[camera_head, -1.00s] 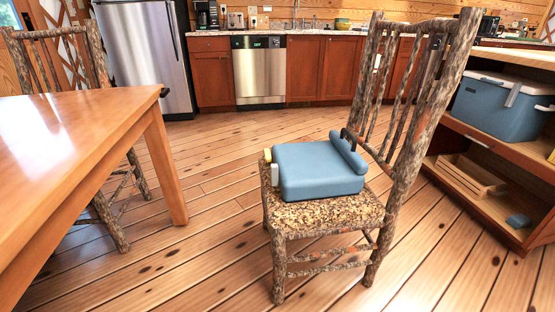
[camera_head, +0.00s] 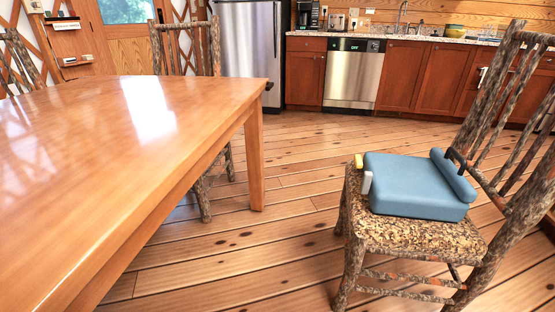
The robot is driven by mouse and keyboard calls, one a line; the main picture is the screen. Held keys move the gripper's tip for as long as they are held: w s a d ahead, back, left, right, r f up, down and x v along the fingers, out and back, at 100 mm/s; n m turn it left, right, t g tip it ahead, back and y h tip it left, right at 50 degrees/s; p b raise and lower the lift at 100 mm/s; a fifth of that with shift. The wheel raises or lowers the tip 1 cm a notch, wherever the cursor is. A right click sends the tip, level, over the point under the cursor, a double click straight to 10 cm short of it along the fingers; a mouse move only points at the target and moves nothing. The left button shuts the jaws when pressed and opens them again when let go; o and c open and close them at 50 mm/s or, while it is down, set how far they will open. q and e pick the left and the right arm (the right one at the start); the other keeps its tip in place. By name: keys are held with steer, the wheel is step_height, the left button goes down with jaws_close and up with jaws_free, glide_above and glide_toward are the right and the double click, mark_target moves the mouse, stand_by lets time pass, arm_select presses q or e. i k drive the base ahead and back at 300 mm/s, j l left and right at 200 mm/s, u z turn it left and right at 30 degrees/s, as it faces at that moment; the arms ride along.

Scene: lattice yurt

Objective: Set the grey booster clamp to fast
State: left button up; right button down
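A blue booster (camera_head: 412,190) sits on the speckled seat of a rustic log chair (camera_head: 420,236) at the right of the head view. On its left edge are a light grey clamp (camera_head: 367,183) and, just behind it, a yellow piece (camera_head: 359,161). The grey clamp looks upright, but it is too small to tell its setting. A dark loop (camera_head: 455,160) stands by the rolled back part of the booster. Neither of my grippers is in view.
Another log chair (camera_head: 190,60) stands behind the table. Fridge, dishwasher (camera_head: 353,75) and red cabinets line the back.

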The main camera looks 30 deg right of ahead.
mark_target(367, 179)
steer(key=k+l+u, duration=0.3)
steer(key=k+l, duration=0.35)
steer(key=l, duration=0.15)
steer(key=k+l, duration=0.35)
steer(key=l, duration=0.15)
